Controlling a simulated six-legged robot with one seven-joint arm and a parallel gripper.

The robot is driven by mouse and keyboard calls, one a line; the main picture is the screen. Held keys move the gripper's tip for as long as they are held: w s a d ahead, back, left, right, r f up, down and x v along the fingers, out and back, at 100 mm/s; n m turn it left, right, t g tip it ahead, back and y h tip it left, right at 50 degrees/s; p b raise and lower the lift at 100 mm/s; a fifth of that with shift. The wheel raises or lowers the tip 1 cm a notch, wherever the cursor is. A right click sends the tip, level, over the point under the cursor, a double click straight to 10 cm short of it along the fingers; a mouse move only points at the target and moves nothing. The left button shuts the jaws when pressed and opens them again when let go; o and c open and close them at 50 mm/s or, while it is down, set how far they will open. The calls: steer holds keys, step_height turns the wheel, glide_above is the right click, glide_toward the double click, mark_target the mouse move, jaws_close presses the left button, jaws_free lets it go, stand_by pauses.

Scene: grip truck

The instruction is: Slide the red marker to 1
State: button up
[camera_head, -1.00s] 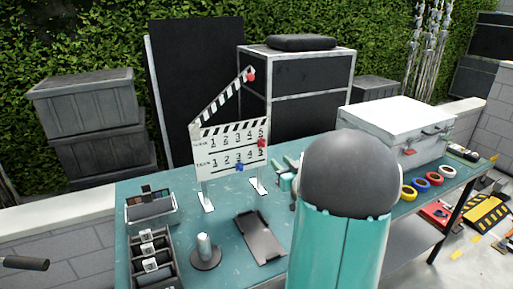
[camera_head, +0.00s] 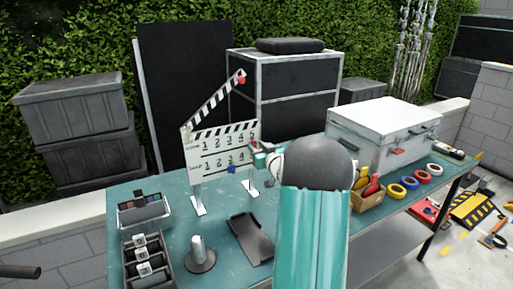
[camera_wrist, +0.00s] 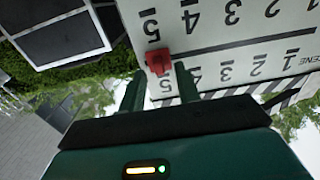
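The white clapperboard (camera_head: 190,157) stands upright on the teal table, with two rows of numbers and a striped stick raised at an angle. In the upside-down wrist view, the red marker (camera_wrist: 158,62) is at the 5 end of the board (camera_wrist: 220,42). My gripper (camera_wrist: 160,78) is open, with one finger on each side of the red marker; I cannot tell if they touch it. In the head view my gripper (camera_head: 257,151) is at the board's right edge and largely hides the marker. A blue marker (camera_head: 232,169) sits on the lower row.
A lidded case (camera_head: 375,125) and tape rolls (camera_head: 396,191) are on the right. A dark flat plate (camera_head: 250,238), a round-based post (camera_head: 198,250) and a compartment tray (camera_head: 128,262) lie in front. Bare table surrounds the board's feet.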

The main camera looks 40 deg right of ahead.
mark_target(204, 154)
steer(key=shift+w+d, duration=0.1)
steer(key=shift+w, duration=0.35)
jaws_close()
steer(key=w+a, duration=0.1)
steer(key=a, duration=0.5)
steer(key=w+a, duration=0.2)
steer(key=a, duration=0.3)
steer(key=w+a, duration=0.2)
steer(key=a, duration=0.4)
steer(key=shift+w+a, duration=0.25)
steer(key=shift+a, duration=0.05)
jaws_free()
steer(key=shift+a, duration=0.2)
steer(key=shift+d, duration=0.1)
steer(key=shift+s, duration=0.1)
